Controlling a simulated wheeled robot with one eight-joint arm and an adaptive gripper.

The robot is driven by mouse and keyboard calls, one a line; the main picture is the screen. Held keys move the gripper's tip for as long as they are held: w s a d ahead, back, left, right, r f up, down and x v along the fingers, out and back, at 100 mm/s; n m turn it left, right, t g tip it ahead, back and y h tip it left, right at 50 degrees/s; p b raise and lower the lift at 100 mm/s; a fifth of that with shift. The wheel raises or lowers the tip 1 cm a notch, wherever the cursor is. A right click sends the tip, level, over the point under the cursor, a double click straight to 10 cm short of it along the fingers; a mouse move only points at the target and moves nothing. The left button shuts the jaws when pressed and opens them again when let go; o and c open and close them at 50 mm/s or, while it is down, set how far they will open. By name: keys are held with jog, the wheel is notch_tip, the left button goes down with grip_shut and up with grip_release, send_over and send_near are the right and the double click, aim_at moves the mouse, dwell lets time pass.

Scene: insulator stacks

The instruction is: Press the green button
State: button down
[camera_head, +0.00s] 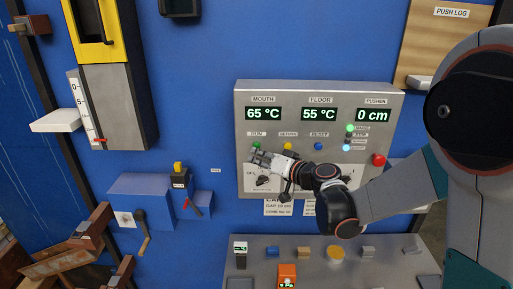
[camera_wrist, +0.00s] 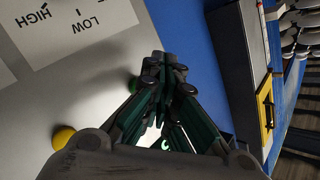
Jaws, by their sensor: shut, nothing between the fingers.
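The green button (camera_head: 257,146) sits under the RUN label at the left of the grey control panel (camera_head: 242,125). In the wrist view the green button (camera_wrist: 133,84) shows just left of the fingers, partly hidden by them. My gripper (camera_head: 255,158) is shut and empty, close below the green button in the head view. Its fingertips (camera_wrist: 165,62) come together in the wrist view. I cannot tell whether they touch the panel or the button.
A yellow button (camera_head: 287,146), a blue button (camera_head: 321,147) and a red button (camera_head: 379,160) share the panel. A lower console (camera_head: 350,275) carries several small controls.

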jog(key=shift+w, duration=0.2)
jog(key=shift+w, duration=0.2)
